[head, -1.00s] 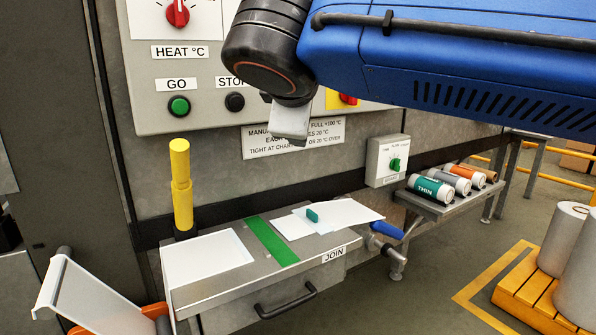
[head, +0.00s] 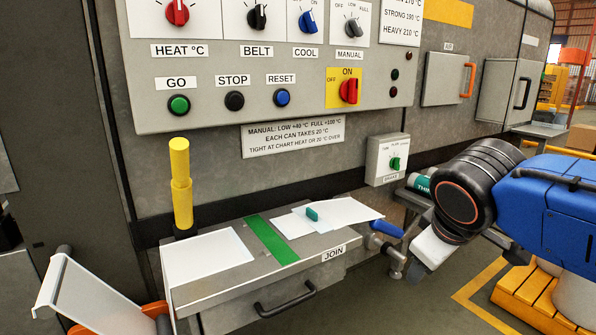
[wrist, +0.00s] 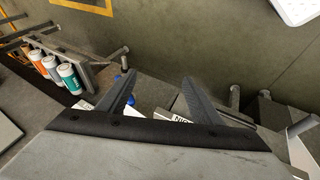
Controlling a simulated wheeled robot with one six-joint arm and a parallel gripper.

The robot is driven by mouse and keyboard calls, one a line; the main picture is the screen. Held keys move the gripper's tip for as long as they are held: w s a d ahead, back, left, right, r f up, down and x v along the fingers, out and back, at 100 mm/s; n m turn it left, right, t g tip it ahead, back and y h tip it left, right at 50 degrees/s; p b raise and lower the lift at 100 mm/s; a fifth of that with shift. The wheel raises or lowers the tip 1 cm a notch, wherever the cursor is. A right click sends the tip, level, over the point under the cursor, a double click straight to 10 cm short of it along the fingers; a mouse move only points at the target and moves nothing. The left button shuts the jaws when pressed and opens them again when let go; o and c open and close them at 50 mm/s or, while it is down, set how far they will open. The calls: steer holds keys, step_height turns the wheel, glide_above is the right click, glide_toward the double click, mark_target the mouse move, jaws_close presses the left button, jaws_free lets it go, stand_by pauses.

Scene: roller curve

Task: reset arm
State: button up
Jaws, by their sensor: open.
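My gripper shows in the wrist view (wrist: 158,92) with its two dark fingers spread apart and nothing between them. In the head view my arm's blue and black end (head: 465,200) is at the right, beside the bench end with the rolls. The white wrist part points down and left, and the fingertips are not clear there. The control panel (head: 215,122) is unobstructed, with its knobs and the GO, STOP and RESET buttons showing.
The JOIN table (head: 200,291) carries white sheets, a green strip (head: 270,240) and a small teal piece. A yellow post (head: 181,190) stands behind it. A blue-handled lever (head: 387,229) juts from its right end. Coloured rolls (wrist: 68,78) lie on a rack. A pallet (head: 530,290) stands right.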

steer(key=s+d+f+m+g+y, duration=0.1)
steer(key=s+d+f+m, duration=0.3)
steer(key=s+f, duration=0.5)
steer(key=shift+f+m+y, duration=0.4)
steer(key=shift+f+m, duration=0.9)
steer(key=shift+f, duration=0.4)
